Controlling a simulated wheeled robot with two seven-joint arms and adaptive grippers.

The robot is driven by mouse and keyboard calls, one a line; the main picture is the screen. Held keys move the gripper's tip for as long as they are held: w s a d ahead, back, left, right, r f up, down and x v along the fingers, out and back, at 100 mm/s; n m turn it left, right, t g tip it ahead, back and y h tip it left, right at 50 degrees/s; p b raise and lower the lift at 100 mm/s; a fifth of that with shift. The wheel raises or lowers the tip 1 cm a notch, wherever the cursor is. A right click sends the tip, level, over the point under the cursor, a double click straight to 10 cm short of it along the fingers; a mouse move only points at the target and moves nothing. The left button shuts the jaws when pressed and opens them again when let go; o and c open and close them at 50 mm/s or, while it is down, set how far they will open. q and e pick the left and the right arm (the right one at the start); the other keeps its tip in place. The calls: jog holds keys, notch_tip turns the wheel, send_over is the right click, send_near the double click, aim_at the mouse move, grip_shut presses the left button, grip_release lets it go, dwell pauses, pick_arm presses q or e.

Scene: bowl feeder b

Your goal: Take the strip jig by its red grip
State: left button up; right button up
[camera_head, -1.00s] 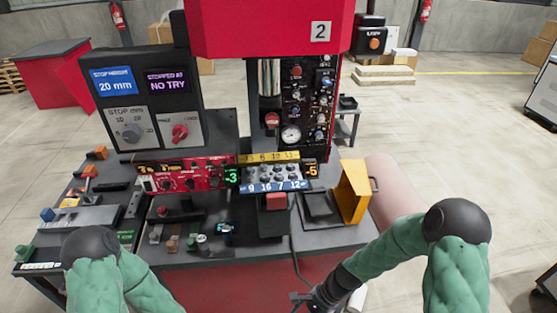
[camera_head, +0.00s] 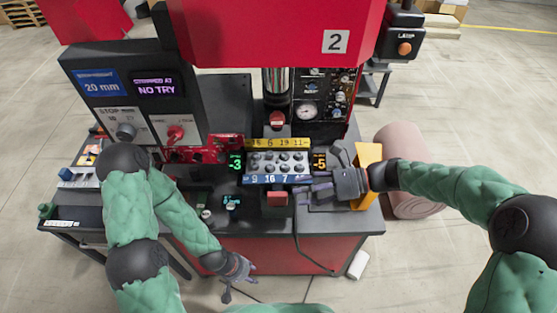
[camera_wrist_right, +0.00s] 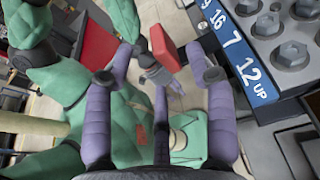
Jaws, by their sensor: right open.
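The strip jig (camera_head: 277,163) is a block with rows of hex bolts, a yellow numbered strip behind and a blue numbered strip in front. Its red grip (camera_head: 277,198) sticks out at the front below the blue strip. In the right wrist view the red grip (camera_wrist_right: 196,61) is beside the blue strip (camera_wrist_right: 240,55). My right gripper (camera_head: 313,188) is open and empty, just right of the red grip and apart from it. Its purple fingers (camera_wrist_right: 160,85) show spread in the wrist view. My left gripper (camera_head: 238,270) hangs low before the machine's front; its finger opening is unclear.
A yellow bracket (camera_head: 367,165) stands right of the jig, close to my right wrist. A green -3 display (camera_head: 236,162) and an orange -5 display (camera_head: 320,161) flank the jig. A red press head (camera_head: 280,35) overhangs behind. A dark cable hangs down the front.

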aim_at(278, 205)
jog(key=x, duration=0.6)
jog(key=shift+s+a+f, duration=0.1)
jog(key=shift+s+f, duration=0.25)
jog(key=shift+s, duration=0.05)
jog(key=shift+a+f+b, duration=0.2)
jog(key=shift+a+b, duration=0.1)
jog(key=shift+a, duration=0.3)
jog(key=shift+c, duration=0.3)
grip_shut()
